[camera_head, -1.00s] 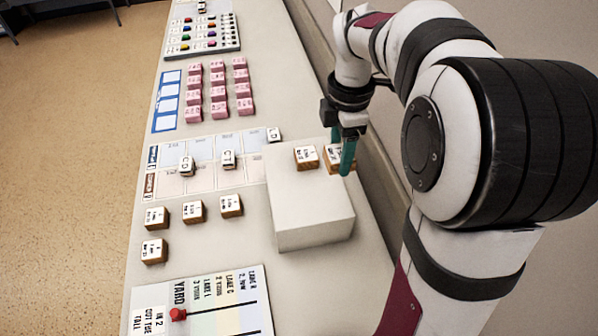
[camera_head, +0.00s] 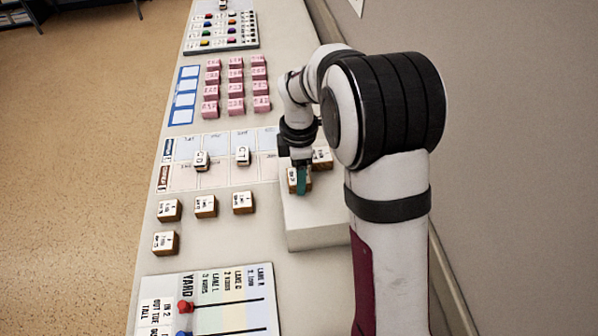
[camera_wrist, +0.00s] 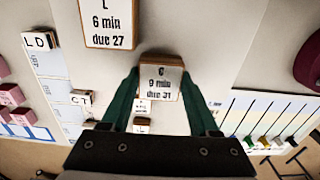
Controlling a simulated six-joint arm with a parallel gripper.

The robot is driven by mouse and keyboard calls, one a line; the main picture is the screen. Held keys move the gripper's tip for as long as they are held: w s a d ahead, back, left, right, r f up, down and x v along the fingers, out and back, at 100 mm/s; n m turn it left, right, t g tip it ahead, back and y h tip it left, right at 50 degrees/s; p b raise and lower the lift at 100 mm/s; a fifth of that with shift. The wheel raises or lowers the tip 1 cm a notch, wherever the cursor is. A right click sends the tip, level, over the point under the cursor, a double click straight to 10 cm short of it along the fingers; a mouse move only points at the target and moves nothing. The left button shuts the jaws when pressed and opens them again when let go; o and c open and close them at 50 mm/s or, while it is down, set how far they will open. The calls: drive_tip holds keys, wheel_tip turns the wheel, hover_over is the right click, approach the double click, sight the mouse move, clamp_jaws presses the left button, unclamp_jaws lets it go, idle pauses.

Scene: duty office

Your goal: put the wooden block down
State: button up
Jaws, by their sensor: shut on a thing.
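My gripper (camera_head: 299,178) has its green fingers on either side of a wooden block (camera_head: 292,181), over the top of the white box (camera_head: 315,235). The wrist view shows this block (camera_wrist: 160,80) between the fingertips, its white label reading "9 min due 31". A second wooden block (camera_head: 323,157) sits on the white box just right of and behind the held one. In the wrist view that block (camera_wrist: 108,22) reads "6 min due 27". The held block is apart from it. I cannot tell whether the held block touches the box top.
Several wooden blocks (camera_head: 205,206) stand on the desk left of the box. White labelled tiles (camera_head: 243,156) lie on a gridded sheet (camera_head: 218,178). Pink blocks (camera_head: 236,88) stand farther back. A yard board (camera_head: 222,300) lies in front.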

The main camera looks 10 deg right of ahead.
drive_tip(key=o, duration=1.4)
drive_tip(key=shift+c, duration=0.2)
wheel_tip(320, 180, up, 12)
drive_tip(key=s+f+m+y, duration=0.1)
drive_tip(key=s+f+m, duration=0.1)
drive_tip(key=s+m, duration=2.1)
drive_tip(key=s, duration=0.5)
drive_tip(key=shift+f+m+y, duration=0.3)
drive_tip(key=shift+f+y, duration=0.05)
drive_tip(key=shift+y, duration=0.05)
drive_tip(key=shift+o, duration=0.5)
drive_tip(key=shift+s, duration=0.1)
